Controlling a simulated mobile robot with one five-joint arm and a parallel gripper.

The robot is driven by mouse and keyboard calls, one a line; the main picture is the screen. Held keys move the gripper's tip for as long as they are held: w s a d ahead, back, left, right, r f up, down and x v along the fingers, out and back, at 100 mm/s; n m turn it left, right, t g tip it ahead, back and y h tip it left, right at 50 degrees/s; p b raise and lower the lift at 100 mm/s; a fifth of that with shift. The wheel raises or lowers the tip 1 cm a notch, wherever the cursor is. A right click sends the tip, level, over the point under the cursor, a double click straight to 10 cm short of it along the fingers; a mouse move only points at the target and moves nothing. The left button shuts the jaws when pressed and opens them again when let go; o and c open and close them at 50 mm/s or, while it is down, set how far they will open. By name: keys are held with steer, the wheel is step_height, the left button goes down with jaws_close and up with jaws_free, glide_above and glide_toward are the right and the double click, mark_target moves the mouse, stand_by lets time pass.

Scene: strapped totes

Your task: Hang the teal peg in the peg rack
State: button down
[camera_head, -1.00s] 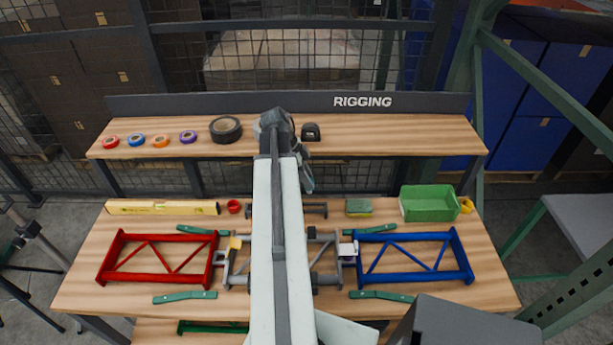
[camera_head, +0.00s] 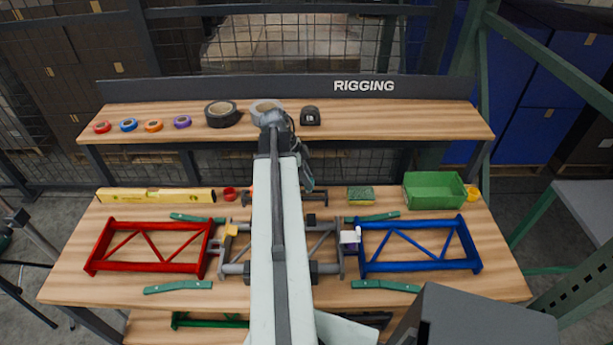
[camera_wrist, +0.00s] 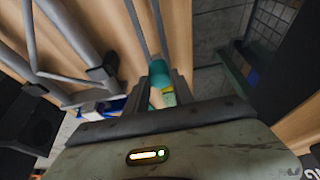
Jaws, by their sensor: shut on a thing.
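In the wrist view my gripper (camera_wrist: 160,97) is shut on a teal rounded thing (camera_wrist: 159,74), which looks like the teal peg. Only its end shows, between the dark fingers. In the head view my arm stretches over the middle of the bench, and its links hide the fingers and the peg. I cannot make out a peg rack for certain. A dark bar (camera_head: 313,198) lies partly behind my arm at the back of the bench top.
Red (camera_head: 150,267), grey (camera_head: 236,268) and blue (camera_head: 420,264) frames fill the bench, with flat teal strips (camera_head: 178,287) around them. A yellow level (camera_head: 155,195), a sponge (camera_head: 361,196) and a green bin (camera_head: 434,190) stand behind. Tape rolls (camera_head: 222,114) sit on the raised shelf.

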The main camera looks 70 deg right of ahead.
steer(key=shift+f+b, duration=1.05)
steer(key=shift+f, duration=0.25)
steer(key=c, duration=1)
jaws_free()
steer(key=p+v, duration=0.7)
steer(key=v, duration=0.1)
steer(key=shift+f, duration=0.1)
